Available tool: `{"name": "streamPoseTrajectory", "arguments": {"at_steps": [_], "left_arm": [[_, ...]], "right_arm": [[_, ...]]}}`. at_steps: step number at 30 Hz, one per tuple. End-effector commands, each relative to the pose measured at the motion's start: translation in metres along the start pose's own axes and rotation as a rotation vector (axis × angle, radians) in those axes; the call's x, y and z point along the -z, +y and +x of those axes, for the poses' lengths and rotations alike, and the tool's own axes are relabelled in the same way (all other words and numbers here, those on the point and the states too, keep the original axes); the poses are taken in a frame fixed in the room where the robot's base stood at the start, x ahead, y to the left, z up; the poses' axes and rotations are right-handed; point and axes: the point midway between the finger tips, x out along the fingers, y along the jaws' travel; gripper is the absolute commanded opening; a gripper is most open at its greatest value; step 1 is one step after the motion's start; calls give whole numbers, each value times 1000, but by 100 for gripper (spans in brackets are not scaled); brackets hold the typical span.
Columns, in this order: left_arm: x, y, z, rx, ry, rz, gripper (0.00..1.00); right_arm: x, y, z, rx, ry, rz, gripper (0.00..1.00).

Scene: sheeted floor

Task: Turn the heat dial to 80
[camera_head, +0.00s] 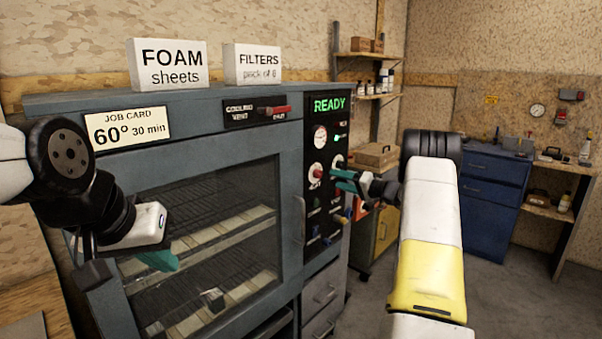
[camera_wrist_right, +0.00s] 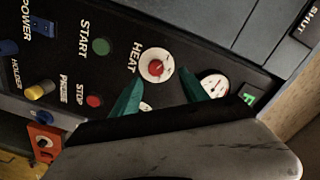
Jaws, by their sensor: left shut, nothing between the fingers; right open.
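The heat dial (camera_head: 316,170) is a white round knob with a red centre, above the HEAT label on the oven's black control panel (camera_head: 314,238). In the right wrist view the heat dial (camera_wrist_right: 156,66) shows beyond and between my fingertips; its setting is too small to read. My right gripper (camera_head: 345,181) is open with teal fingers, close to the panel just right of the dial. It also shows in the wrist view (camera_wrist_right: 163,92), apart from the dial. My left gripper (camera_head: 160,260) is shut and empty in front of the oven's glass door.
A green READY display (camera_head: 330,104) and a round gauge (camera_head: 320,137) sit above the dial. The job card (camera_head: 126,128) reads 60°, 30 min. START (camera_wrist_right: 101,46) and STOP (camera_wrist_right: 94,101) buttons are near the dial. A door handle (camera_head: 299,220) stands left of the panel.

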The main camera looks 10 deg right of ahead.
Motion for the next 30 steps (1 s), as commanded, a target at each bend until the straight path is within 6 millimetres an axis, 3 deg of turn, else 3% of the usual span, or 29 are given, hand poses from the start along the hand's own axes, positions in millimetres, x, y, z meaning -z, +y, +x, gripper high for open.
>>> {"name": "streamPoseTrajectory", "arguments": {"at_steps": [5, 18, 30], "left_arm": [[0, 0, 0, 0, 0, 0, 0], [0, 0, 0, 0, 0, 0, 0], [0, 0, 0, 0, 0, 0, 0]], "right_arm": [[6, 13, 5, 6, 33, -12, 52], [6, 12, 68, 5, 30, -10, 52], [7, 12, 77, 4, 31, -9, 50]]}}
